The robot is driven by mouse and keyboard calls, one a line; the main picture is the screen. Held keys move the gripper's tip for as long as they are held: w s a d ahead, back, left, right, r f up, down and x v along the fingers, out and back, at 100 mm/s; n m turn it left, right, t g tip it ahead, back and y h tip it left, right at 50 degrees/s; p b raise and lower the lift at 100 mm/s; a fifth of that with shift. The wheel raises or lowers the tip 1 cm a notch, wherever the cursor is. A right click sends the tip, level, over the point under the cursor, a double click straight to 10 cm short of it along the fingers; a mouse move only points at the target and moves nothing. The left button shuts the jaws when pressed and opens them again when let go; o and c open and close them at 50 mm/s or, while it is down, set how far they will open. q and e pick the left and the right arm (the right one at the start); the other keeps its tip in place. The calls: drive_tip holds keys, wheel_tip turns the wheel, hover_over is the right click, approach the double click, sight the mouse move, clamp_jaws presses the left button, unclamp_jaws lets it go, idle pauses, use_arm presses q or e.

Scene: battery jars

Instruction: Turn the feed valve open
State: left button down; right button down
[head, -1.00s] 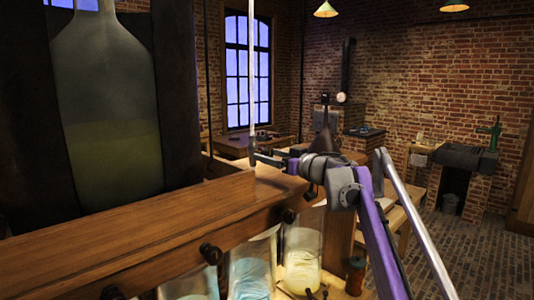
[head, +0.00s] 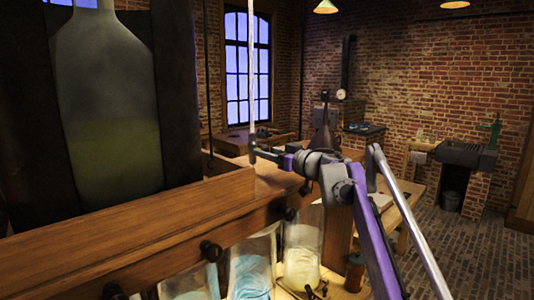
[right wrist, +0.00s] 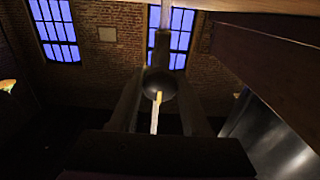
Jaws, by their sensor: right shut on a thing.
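In the right wrist view, the feed valve (right wrist: 160,82) is a dark rounded body with a thin pale yellow lever (right wrist: 155,113) pointing down the picture. A tube rises above it. My right gripper (right wrist: 158,100) has its two dark fingers on either side of the lever and is shut on the valve. In the head view my right gripper (head: 262,152) reaches in from the right to the foot of the upright pale glass tube (head: 251,80). The valve is too small and covered there to make out its angle. My left gripper is not in view.
A large glass bottle (head: 107,110) with yellowish-green liquid stands at the left, behind a wooden ledge (head: 130,223). Glass jars hang or stand below the ledge, one with pale yellow contents (head: 302,265).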

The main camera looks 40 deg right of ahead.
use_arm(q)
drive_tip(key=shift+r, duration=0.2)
use_arm(e)
drive_tip(key=shift+n, duration=0.3)
drive_tip(key=n+p, duration=0.1)
drive_tip(key=n, duration=0.2)
drive_tip(key=shift+r, duration=0.1)
drive_tip(key=n+p, duration=0.1)
drive_tip(key=n, duration=0.4)
drive_tip(key=n+p, duration=0.1)
drive_tip(key=n, duration=0.3)
drive_tip(key=shift+n, duration=0.3)
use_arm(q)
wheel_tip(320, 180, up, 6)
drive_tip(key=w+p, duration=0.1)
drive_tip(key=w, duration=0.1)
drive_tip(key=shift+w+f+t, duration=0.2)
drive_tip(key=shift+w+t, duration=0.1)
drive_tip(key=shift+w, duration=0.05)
use_arm(e)
drive_tip(key=n, duration=0.4)
drive_tip(key=shift+n, duration=0.3)
drive_tip(key=shift+c, duration=1.9)
unclamp_jaws()
drive_tip(key=shift+s, duration=0.1)
